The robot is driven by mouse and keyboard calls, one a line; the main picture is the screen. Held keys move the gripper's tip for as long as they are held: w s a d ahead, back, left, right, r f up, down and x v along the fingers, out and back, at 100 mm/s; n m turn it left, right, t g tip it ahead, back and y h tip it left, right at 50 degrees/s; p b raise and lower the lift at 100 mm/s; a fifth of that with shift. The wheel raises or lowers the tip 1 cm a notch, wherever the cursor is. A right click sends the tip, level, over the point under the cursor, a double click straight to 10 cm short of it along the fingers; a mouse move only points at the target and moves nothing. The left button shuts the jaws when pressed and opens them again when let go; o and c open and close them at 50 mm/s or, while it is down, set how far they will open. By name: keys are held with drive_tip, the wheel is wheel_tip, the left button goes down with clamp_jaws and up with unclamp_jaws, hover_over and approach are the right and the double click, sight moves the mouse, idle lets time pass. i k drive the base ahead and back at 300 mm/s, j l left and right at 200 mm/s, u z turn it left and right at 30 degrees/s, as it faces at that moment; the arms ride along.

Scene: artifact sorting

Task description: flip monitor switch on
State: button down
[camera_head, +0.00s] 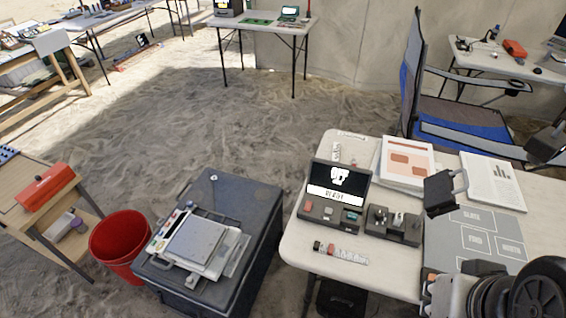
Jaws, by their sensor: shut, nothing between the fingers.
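The monitor (338,186) is a small dark unit on the white table at right. Its tilted screen is lit, with a white figure and a line of text. A dark control panel (330,213) with several small keys lies in front of the screen. A dark box (394,226) with several knobs or switches stands just right of it. I cannot tell which part is the monitor switch or how it is set. Part of my arm (500,292) fills the lower right corner. I cannot make out my gripper or its fingertips.
The white table (385,268) also holds a grey marked mat (478,236), papers (405,160) and a black object with a grey loop (445,190). A dark case (262,200) with a scale-like device (195,242) and a red bin (118,240) stand left.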

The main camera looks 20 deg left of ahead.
sight(309, 204)
drive_tip(key=i+j, duration=0.15)
drive_tip(key=j, duration=0.2)
drive_tip(key=i+j, duration=0.1)
drive_tip(key=j, duration=0.2)
drive_tip(key=i+j, duration=0.15)
drive_tip(key=j, duration=0.2)
drive_tip(key=i+j, duration=0.15)
drive_tip(key=j, duration=0.2)
